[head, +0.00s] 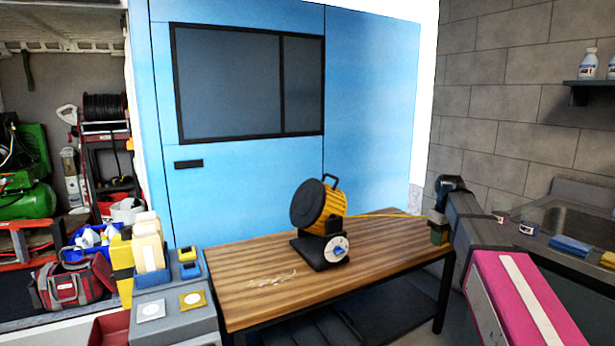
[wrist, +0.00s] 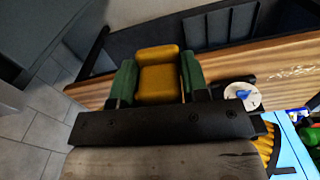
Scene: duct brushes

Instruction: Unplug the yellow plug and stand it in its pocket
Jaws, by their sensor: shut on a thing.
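My gripper (head: 439,228) is at the right end of the wooden table in the head view. In the wrist view its two green fingers (wrist: 157,78) are closed on the sides of the yellow plug (wrist: 160,82). A thin yellow cable (head: 385,215) runs from the drum-shaped yellow and black machine (head: 334,201) toward my gripper. A yellow square with a pale disc (head: 193,300) lies on the grey stand at lower left, beside a white square (head: 151,311); which one is a pocket is unclear.
The wooden table (head: 240,290) is mostly clear around the machine. Its white dial with a blue knob (head: 338,248) faces front. A sink counter (head: 560,215) stands at right.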

